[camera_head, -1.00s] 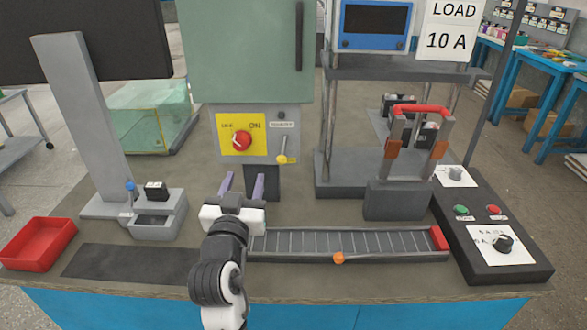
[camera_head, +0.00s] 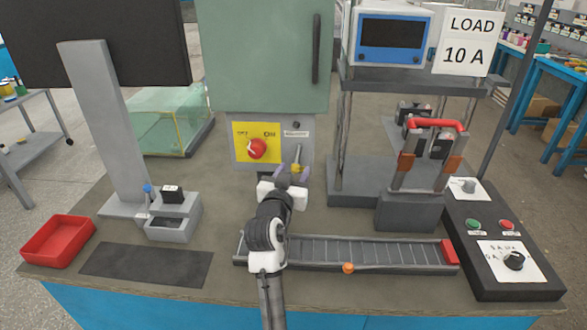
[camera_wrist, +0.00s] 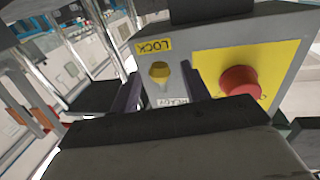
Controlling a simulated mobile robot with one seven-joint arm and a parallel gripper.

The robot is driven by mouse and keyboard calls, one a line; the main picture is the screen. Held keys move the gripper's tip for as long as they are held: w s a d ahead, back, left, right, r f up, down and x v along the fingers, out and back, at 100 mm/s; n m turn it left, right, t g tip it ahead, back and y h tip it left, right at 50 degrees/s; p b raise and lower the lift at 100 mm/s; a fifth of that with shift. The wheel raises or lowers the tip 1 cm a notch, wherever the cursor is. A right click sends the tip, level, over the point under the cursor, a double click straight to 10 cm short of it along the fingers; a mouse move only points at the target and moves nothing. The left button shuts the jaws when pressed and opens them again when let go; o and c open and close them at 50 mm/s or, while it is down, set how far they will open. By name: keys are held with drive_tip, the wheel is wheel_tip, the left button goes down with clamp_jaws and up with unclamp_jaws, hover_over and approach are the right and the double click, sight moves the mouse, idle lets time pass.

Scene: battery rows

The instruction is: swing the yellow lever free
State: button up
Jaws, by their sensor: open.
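The yellow lever (camera_head: 296,167) hangs below a small label on the front of the grey control box (camera_head: 306,148), right of a red rotary knob (camera_head: 257,148) on a yellow plate. In the wrist view the lever's yellow end (camera_wrist: 160,71) shows near a yellow LOCK label (camera_wrist: 153,46), with a READY label (camera_wrist: 172,102) on its other side. My gripper (camera_head: 290,178) is in front of the lever. In the wrist view its open fingers (camera_wrist: 161,88) stand on either side of the lever, with gaps; contact cannot be seen. The head view partly hides the lever's lower end.
A green cabinet (camera_head: 265,60) stands above the box. A slotted rail (camera_head: 360,252) lies in front. A red-handled fixture (camera_head: 430,150) and a button console (camera_head: 500,245) are at right. A red tray (camera_head: 58,240) and grey post (camera_head: 100,120) are at left.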

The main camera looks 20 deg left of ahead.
drive_tip(key=shift+w, duration=0.4)
drive_tip(key=shift+c, duration=0.5)
drive_tip(key=c, duration=0.9)
drive_tip(key=shift+w+d+n, duration=0.15)
drive_tip(key=shift+d+n, duration=0.35)
drive_tip(key=shift+n, duration=0.7)
drive_tip(key=shift+f, duration=0.1)
drive_tip(key=o, duration=1)
drive_tip(key=s+d+b, duration=0.1)
drive_tip(key=s+b, duration=0.2)
drive_tip(key=s, duration=1)
drive_tip(key=shift+s+d+f, duration=0.15)
drive_tip(key=shift+s+f, duration=0.1)
drive_tip(key=shift+s, duration=0.15)
